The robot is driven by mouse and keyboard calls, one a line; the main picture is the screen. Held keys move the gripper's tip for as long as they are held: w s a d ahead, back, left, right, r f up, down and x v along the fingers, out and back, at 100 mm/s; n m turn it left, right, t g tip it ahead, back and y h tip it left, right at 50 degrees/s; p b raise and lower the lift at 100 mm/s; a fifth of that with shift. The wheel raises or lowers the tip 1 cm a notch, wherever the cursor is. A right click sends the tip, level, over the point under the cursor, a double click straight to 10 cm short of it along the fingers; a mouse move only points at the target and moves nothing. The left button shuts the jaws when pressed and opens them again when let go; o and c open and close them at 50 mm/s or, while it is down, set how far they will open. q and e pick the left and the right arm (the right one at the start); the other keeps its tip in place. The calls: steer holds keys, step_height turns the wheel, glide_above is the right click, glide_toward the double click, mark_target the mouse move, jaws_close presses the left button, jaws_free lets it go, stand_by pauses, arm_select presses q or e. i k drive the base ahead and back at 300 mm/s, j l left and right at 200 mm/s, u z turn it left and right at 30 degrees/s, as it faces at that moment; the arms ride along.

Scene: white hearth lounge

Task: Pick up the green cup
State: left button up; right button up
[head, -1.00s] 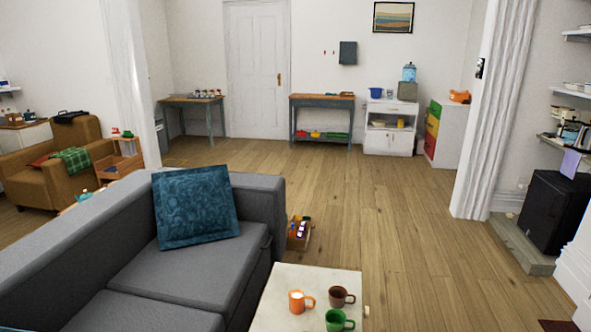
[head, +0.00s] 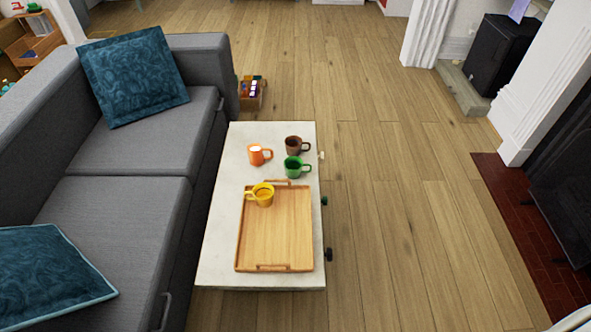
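The green cup (head: 293,168) stands upright on the white coffee table (head: 217,238), just beyond the far edge of a wooden tray (head: 280,235). Its handle points right. A brown cup (head: 294,146) stands just behind it, and an orange cup (head: 257,154) stands to its left. A yellow cup (head: 264,196) is at the tray's far left part, its handle to the left. Neither of my grippers shows in the head view.
A grey sofa (head: 120,215) with blue cushions (head: 132,75) stands close along the table's left side. Wooden floor (head: 400,230) is open to the right, up to the fireplace's red brick hearth (head: 525,225). A small box of items (head: 251,93) sits on the floor beyond the table.

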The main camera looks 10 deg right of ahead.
mark_target(293, 165)
steer(key=i+l+u, duration=0.1)
steer(key=l+u, duration=0.2)
steer(key=l, duration=0.4)
steer(key=l+u, duration=0.25)
steer(key=l, duration=0.5)
steer(key=i, duration=0.05)
